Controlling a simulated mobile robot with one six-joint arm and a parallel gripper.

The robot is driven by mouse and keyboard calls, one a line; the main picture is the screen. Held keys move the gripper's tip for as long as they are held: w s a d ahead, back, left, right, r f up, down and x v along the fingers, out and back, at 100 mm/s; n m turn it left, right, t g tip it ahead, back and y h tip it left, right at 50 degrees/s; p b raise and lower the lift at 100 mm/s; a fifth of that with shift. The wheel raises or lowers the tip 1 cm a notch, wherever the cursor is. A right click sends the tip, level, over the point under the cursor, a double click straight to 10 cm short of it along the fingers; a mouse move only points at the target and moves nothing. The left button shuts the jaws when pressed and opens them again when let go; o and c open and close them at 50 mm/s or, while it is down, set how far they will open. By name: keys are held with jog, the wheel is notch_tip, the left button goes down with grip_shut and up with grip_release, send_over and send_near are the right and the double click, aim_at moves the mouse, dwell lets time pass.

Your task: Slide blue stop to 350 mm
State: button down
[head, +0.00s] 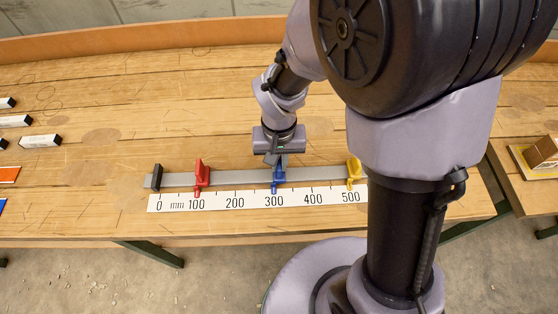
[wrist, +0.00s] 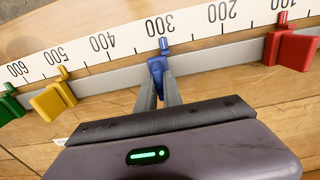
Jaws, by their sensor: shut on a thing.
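The blue stop (head: 278,178) sits on the grey rail (head: 235,177), with its pointer near the 300 mark of the white mm scale (head: 255,199). It also shows in the wrist view (wrist: 157,68), upright on the rail. My gripper (head: 279,163) comes down from behind the rail and is shut on the blue stop. In the wrist view its two fingers (wrist: 160,88) close on the stop's near part. The 350 position lies between the 300 and 400 labels, on the yellow stop's side.
A red stop (head: 201,175) stands near 100 and a yellow stop (head: 354,172) near 500. A green stop (wrist: 10,104) shows past 600 in the wrist view. A black end block (head: 156,178) is at the zero end. The rail is clear between blue and yellow.

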dwell(0.6)
jog(key=d, duration=0.5)
jog(key=shift+s, duration=0.1)
jog(key=c, duration=1.5)
grip_release()
notch_tip(320, 180, up, 17)
jog(key=p, duration=0.8)
jog(key=shift+r, duration=0.2)
